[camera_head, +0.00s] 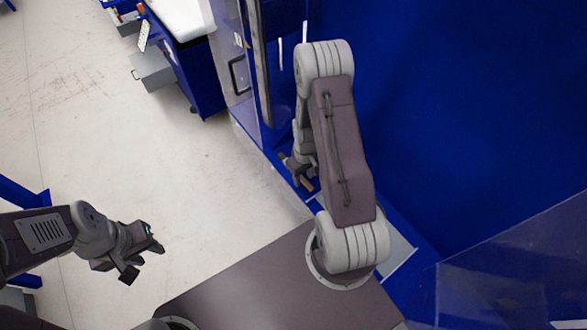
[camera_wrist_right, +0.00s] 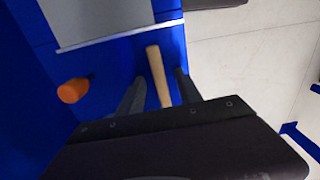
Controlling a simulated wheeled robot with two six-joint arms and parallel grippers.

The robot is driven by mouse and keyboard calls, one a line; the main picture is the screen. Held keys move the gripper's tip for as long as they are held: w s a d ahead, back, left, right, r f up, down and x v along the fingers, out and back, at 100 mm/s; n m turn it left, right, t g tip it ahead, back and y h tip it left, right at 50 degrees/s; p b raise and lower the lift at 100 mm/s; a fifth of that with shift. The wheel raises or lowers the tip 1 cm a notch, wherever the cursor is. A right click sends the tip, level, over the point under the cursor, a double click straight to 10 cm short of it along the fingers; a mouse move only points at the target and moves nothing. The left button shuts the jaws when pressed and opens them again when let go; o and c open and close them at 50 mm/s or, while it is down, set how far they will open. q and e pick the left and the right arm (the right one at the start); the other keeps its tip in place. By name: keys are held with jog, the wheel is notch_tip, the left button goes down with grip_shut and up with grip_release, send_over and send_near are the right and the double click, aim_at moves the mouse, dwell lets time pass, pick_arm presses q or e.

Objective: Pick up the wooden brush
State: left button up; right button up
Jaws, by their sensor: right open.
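The wooden brush shows as a light wooden handle (camera_wrist_right: 155,65) on a blue surface in the right wrist view. In the head view a small part of it (camera_head: 308,185) shows beside my right gripper (camera_head: 296,176). In the wrist view the two dark fingers of my right gripper (camera_wrist_right: 159,77) are apart, one on each side of the handle. I cannot tell whether they touch it. The near end of the brush is hidden behind the gripper body. My left gripper (camera_head: 144,261) is open and empty over the pale floor, away from the brush.
An orange-ended object (camera_wrist_right: 73,91) lies left of the brush on the blue surface. A grey panel (camera_wrist_right: 95,20) with a pale edge lies beyond it. A clear door with a handle (camera_head: 238,74) and a blue cabinet (camera_head: 190,75) stand at the back. The floor (camera_head: 150,170) is clear.

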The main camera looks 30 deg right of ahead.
grip_shut()
notch_tip(320, 180, up, 4)
jog(key=shift+a+r, duration=0.1)
jog(key=shift+r, duration=0.1)
jog(key=s+a+r+b, duration=0.1)
jog(key=s+a+r, duration=0.5)
jog(key=s+a, duration=0.2)
jog(key=shift+a+r, duration=0.2)
jog(key=shift+r, duration=0.1)
